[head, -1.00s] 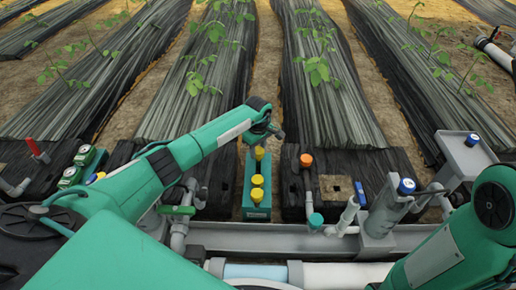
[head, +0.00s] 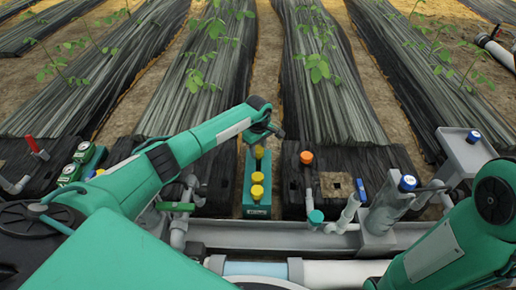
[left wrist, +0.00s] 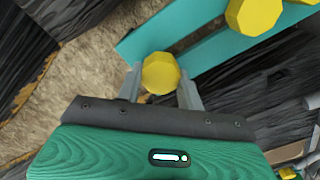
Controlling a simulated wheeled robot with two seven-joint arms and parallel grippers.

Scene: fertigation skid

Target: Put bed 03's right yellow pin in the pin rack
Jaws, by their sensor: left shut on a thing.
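The teal pin rack (head: 248,193) stands between two dark bed ends near the middle of the head view, with a label on its front too small to read. Two yellow pins, the far one (head: 257,178) and the near one (head: 257,191), stand in its nearer part. My left gripper (head: 261,147) is over the rack's far end, shut on another yellow pin (head: 259,153). In the left wrist view this pin's yellow head (left wrist: 160,72) sits between both fingers, overlapping the rack's end. Its lower part is hidden, so I cannot tell whether it is seated. My right gripper is out of view.
An orange knob (head: 306,157) stands on the bed end right of the rack. A blue-capped valve (head: 407,184) and a grey post with tray (head: 465,155) are farther right. A grey channel (head: 270,237) runs across in front. Green gauges (head: 76,163) are at left.

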